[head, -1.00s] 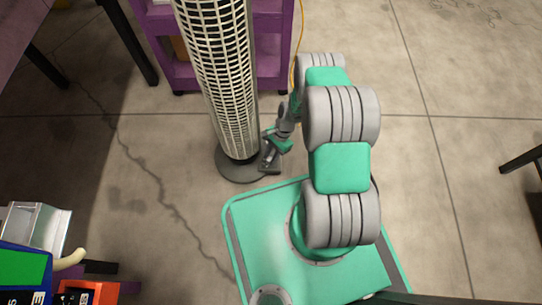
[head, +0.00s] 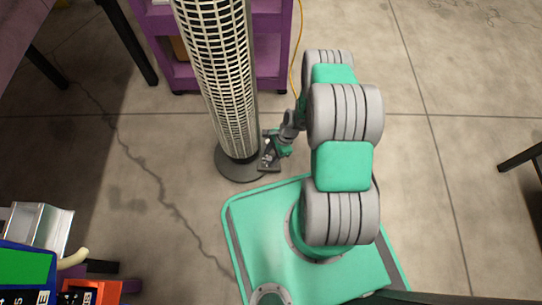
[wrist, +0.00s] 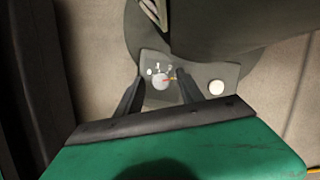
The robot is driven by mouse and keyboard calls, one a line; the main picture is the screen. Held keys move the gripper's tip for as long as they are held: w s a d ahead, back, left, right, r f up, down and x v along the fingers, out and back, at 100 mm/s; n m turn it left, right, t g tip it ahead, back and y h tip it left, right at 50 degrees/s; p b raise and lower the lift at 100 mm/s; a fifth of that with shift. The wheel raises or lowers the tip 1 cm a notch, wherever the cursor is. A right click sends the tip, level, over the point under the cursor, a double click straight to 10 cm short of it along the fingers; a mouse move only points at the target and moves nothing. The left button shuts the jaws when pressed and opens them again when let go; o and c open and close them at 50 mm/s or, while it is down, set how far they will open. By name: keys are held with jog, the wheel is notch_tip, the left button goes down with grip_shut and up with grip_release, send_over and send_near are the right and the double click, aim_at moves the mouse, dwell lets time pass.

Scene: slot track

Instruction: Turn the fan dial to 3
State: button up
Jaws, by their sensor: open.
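The tower fan (head: 222,80) stands upright on a round dark base (head: 240,172) in the head view. Small white marks sit around the dial; the numbers are too small to read. My gripper (wrist: 157,82) is open, with one dark finger on each side of the dial. Whether the fingers touch it I cannot tell. In the head view my gripper (head: 268,152) is low beside the fan's base.
A round white button (wrist: 216,87) is on the panel, right of the dial. A purple shelf unit (head: 270,70) stands behind the fan with a yellow cord (head: 293,75) beside it. Table legs are at left and right.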

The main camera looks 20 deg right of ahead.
jog(key=p+v, duration=0.3)
jog(key=v, duration=0.4)
jog(key=shift+d+r+p, duration=0.2)
jog(key=shift+r+p, duration=0.15)
jog(key=shift+s, duration=0.1)
